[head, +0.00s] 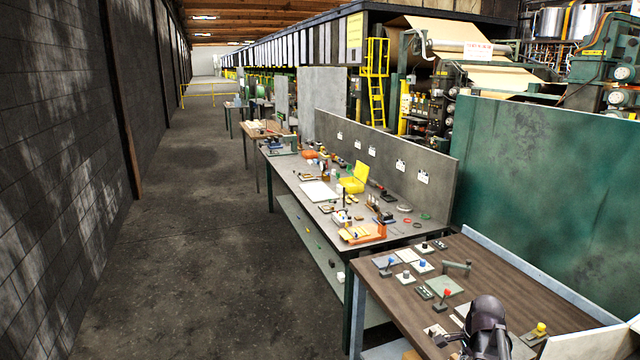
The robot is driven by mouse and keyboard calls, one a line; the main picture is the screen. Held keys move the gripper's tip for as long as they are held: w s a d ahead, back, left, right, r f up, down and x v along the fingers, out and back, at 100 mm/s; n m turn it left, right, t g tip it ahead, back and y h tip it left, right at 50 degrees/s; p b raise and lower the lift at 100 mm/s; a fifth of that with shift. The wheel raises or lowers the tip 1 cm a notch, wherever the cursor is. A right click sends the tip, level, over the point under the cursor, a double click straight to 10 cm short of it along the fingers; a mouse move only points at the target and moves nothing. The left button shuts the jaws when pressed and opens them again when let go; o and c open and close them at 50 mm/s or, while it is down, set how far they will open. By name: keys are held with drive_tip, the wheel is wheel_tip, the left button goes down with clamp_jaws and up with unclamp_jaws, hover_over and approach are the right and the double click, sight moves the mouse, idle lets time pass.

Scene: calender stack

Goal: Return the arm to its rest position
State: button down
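The end of my arm with my gripper (458,345) shows as a dark shape at the bottom right, over the near end of the brown wooden workbench (395,290). My gripper points toward the left edge of that bench. Its fingers are small, dark and partly cut off by the frame, so I cannot see whether they are open or hold anything. The rest of the arm is mostly out of view.
Small control fixtures stand on the brown bench, including a red-topped one (447,293) and a yellow-topped one (540,328). A longer bench with a yellow case (354,180) and an orange tray (362,234) lies beyond. The concrete floor (190,235) at left is clear.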

drive_tip(key=s+a+f+n+b, duration=0.1)
drive_tip(key=s+a+n, duration=0.1)
drive_tip(key=a+n, duration=0.6)
drive_tip(key=s+a+f+n+g+b, duration=0.1)
drive_tip(key=s+a+f+n, duration=0.1)
drive_tip(key=a+n, duration=0.6)
drive_tip(key=s+a, duration=0.1)
drive_tip(key=a, duration=0.5)
drive_tip(key=shift+s+a+n+h+b, duration=0.2)
drive_tip(key=shift+a+n+h+b, duration=0.05)
drive_tip(key=shift+n+h+b, duration=0.15)
drive_tip(key=shift+a, duration=0.1)
